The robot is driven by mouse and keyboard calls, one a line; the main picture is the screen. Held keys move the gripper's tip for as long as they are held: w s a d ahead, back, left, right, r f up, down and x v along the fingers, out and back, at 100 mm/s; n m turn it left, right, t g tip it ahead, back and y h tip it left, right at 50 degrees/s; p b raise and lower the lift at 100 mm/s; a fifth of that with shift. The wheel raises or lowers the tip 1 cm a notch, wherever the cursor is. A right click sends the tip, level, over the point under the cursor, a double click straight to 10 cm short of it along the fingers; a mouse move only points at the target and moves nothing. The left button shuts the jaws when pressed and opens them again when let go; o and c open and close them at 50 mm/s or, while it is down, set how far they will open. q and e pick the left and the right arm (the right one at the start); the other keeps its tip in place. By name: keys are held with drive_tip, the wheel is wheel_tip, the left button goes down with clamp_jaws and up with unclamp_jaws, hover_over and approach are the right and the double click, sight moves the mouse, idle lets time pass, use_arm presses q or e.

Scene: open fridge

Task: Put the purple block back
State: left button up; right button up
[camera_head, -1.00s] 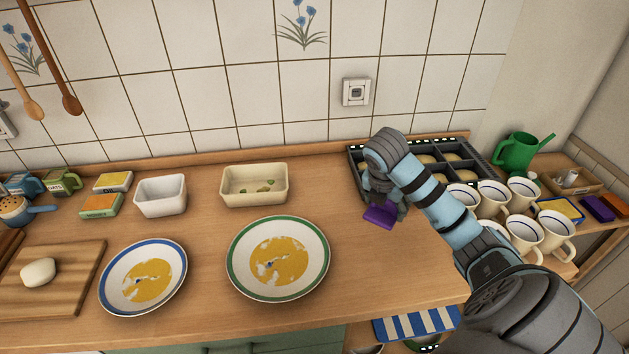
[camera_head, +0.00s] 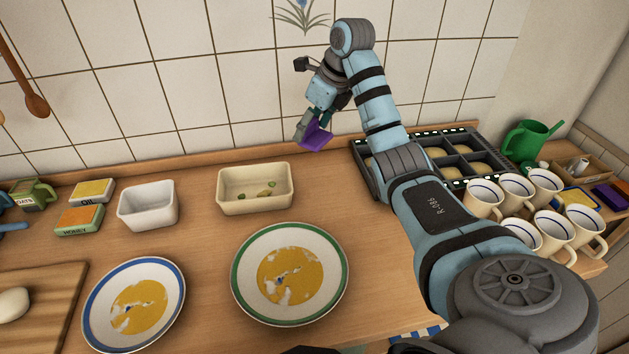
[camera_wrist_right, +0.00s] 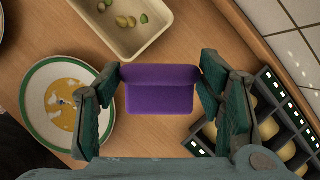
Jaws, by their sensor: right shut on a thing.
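The purple block (camera_head: 314,136) is held in my right gripper (camera_head: 309,128), raised above the counter near the tiled wall. In the right wrist view the purple block (camera_wrist_right: 160,89) sits between the two fingers of my right gripper (camera_wrist_right: 160,95), which are shut on it. It hangs over bare wood, between the cream dish and the dark compartment tray. My left gripper is in neither view.
A cream dish (camera_head: 254,204) and white dish (camera_head: 148,221) stand behind the green-rimmed plate (camera_head: 338,262) and blue-rimmed plate (camera_head: 176,312). The dark compartment tray (camera_head: 477,141), several mugs (camera_head: 482,200) and a green watering can (camera_head: 527,140) are at right. Another purple block (camera_head: 611,196) lies far right.

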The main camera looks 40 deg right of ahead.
drive_tip(key=f, duration=1.5)
drive_tip(key=shift+w+d, duration=0.2)
drive_tip(key=shift+w, duration=0.15)
drive_tip(key=f, duration=0.4)
drive_tip(key=shift+w+a, duration=0.1)
drive_tip(key=shift+w, duration=0.15)
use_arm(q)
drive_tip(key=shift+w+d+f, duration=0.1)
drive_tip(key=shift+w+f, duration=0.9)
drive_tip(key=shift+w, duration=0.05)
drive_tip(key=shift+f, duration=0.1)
use_arm(e)
drive_tip(key=o, duration=0.9)
